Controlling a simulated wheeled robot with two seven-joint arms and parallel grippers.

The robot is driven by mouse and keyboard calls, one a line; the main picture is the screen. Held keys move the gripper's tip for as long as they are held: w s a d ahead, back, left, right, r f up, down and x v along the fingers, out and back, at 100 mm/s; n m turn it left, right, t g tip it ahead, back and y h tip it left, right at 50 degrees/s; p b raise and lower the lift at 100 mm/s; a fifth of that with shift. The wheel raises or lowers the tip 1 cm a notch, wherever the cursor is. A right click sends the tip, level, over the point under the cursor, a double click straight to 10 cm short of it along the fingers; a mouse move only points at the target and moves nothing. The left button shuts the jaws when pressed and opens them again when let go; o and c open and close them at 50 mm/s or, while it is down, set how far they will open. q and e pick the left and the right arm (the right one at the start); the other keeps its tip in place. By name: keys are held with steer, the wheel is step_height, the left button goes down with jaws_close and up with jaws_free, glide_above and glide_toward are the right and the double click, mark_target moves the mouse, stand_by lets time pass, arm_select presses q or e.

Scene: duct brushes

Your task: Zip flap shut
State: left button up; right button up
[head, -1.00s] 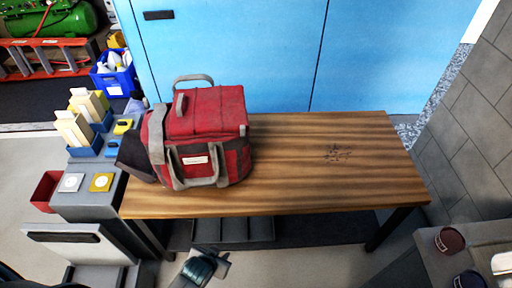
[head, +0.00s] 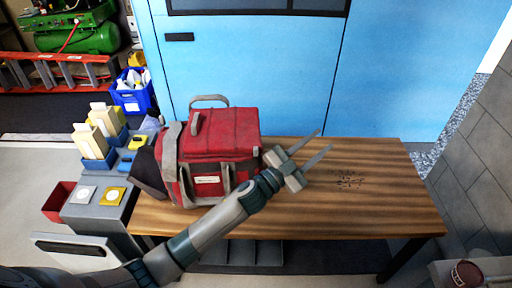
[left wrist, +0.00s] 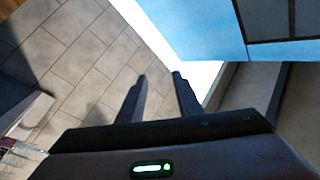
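A red and grey bag (head: 220,135) stands on the left part of the wooden table, with a grey carry handle on top. A dark flap (head: 147,172) hangs out at its left end. My left gripper (head: 322,140) is open and empty over the table, just right of the bag, its fingers pointing up and right. The left forearm passes in front of the bag's lower right corner. In the left wrist view the two fingers (left wrist: 160,95) are apart with nothing between them. My right gripper is not in view.
Grey units with small bins and cards (head: 100,195) stand at the left. Blue cabinet doors (head: 400,70) rise behind. A dark red round item (head: 465,274) sits at lower right.

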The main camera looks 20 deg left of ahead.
arm_select(q)
steer(key=s+d+r+m+g+h, duration=0.2)
steer(key=s+d+r+m+g, duration=0.25)
steer(key=m+g, duration=0.5)
steer(key=s+d+r+m+g+h, duration=0.2)
steer(key=s+d+r+m+g, duration=0.3)
steer(key=m+g, duration=0.45)
steer(key=w+a+r+y, duration=0.1)
steer(key=w+a+y, duration=0.1)
steer(key=a+y, duration=0.3)
steer(key=w+a+r+t+y, duration=0.1)
steer(key=w+a+y, duration=0.2)
steer(key=a, duration=1)
steer(key=w+a+r+t+y+b, duration=0.1)
steer(key=w+a+y, duration=0.2)
steer(key=a+y, duration=0.5)
steer(key=shift+a+r+y, duration=0.25)
steer(key=shift+a+y, duration=0.05)
steer(key=shift+a, duration=0.15)
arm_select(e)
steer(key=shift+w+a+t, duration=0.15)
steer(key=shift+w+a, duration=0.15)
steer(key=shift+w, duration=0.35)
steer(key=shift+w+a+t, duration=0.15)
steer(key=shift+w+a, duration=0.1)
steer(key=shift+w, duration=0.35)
arm_select(q)
steer(key=shift+f, duration=0.1)
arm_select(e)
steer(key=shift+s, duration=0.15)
